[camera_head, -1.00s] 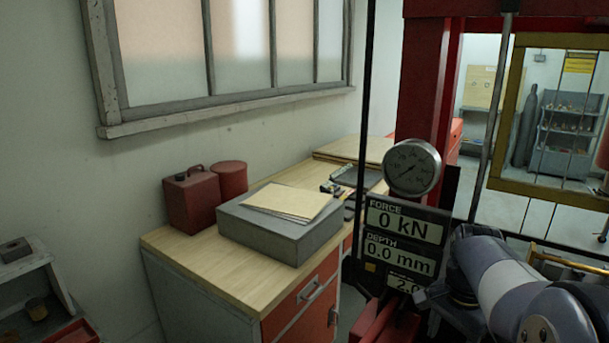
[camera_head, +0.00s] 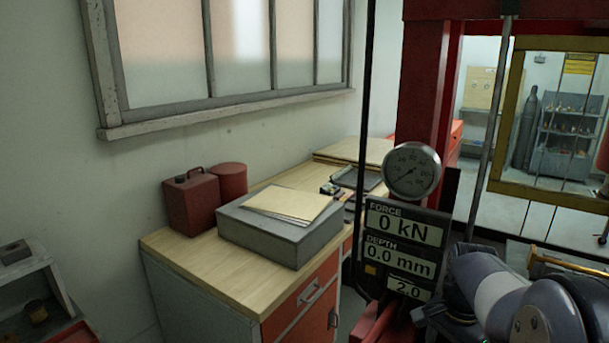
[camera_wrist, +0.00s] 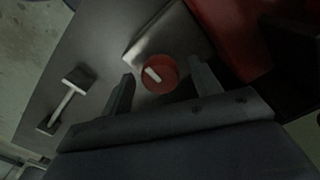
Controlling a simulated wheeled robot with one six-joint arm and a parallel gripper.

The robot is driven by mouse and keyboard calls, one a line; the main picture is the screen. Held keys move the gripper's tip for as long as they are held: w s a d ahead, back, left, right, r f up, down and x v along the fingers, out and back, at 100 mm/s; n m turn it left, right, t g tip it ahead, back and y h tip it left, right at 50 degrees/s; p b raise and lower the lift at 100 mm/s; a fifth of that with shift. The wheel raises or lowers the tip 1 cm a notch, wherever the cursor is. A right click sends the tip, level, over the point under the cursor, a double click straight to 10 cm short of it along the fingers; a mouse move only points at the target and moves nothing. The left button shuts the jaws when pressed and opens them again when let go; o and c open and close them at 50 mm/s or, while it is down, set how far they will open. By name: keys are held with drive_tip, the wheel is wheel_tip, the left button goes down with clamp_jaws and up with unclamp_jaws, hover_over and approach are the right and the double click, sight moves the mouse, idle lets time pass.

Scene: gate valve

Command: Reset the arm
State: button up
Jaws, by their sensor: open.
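In the wrist view my gripper (camera_wrist: 162,88) is open, with its two dark fingers apart. Between and beyond the fingertips is a round red part with a pale bar across it (camera_wrist: 158,74); I cannot tell how far away it is. Nothing shows held between the fingers. In the head view my arm (camera_head: 510,295) is folded at the lower right, and the gripper itself is not clear there.
A red press frame (camera_head: 425,100) carries a dial gauge (camera_head: 411,171) and a display panel (camera_head: 403,250) reading 0 kN and 0.0 mm, close beside my arm. A workbench (camera_head: 190,270) holds a grey box (camera_head: 270,240) and a red can (camera_head: 190,203). A grey plate with a handle (camera_wrist: 66,100) shows in the wrist view.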

drive_tip(key=n+b, duration=0.1)
drive_tip(key=n, duration=0.4)
drive_tip(key=shift+r, duration=0.1)
drive_tip(key=n+b, duration=0.1)
drive_tip(key=n, duration=0.2)
drive_tip(key=shift+n, duration=0.4)
drive_tip(key=n+b, duration=0.1)
drive_tip(key=n, duration=0.3)
drive_tip(key=shift+n, duration=0.3)
drive_tip(key=n+b, duration=0.2)
drive_tip(key=n, duration=0.2)
drive_tip(key=shift+r, duration=0.95)
